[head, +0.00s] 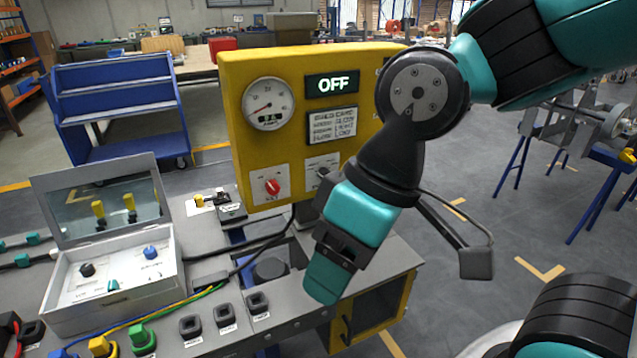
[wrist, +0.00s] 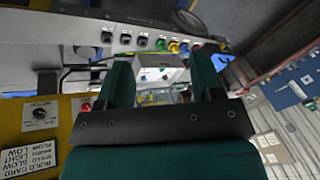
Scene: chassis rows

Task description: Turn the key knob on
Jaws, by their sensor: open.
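The yellow control panel (head: 233,130) stands at the middle of the head view, with a display (head: 332,84) reading OFF. A small dark knob (head: 322,172) sits on a white plate at its lower right, partly behind my arm; I take it to be the key knob. It shows as a grey knob (wrist: 39,113) at the left of the wrist view. A red knob (head: 272,187) is left of it in the head view. My gripper (head: 328,278) points down in front of the panel, below and apart from the knob. In the wrist view its fingers (wrist: 162,78) are apart and empty.
An open grey box (head: 110,285) with several knobs stands on the bench at left. Coloured connectors and sockets (head: 222,315) line the bench's front edge. Cables (head: 235,262) run below the panel.

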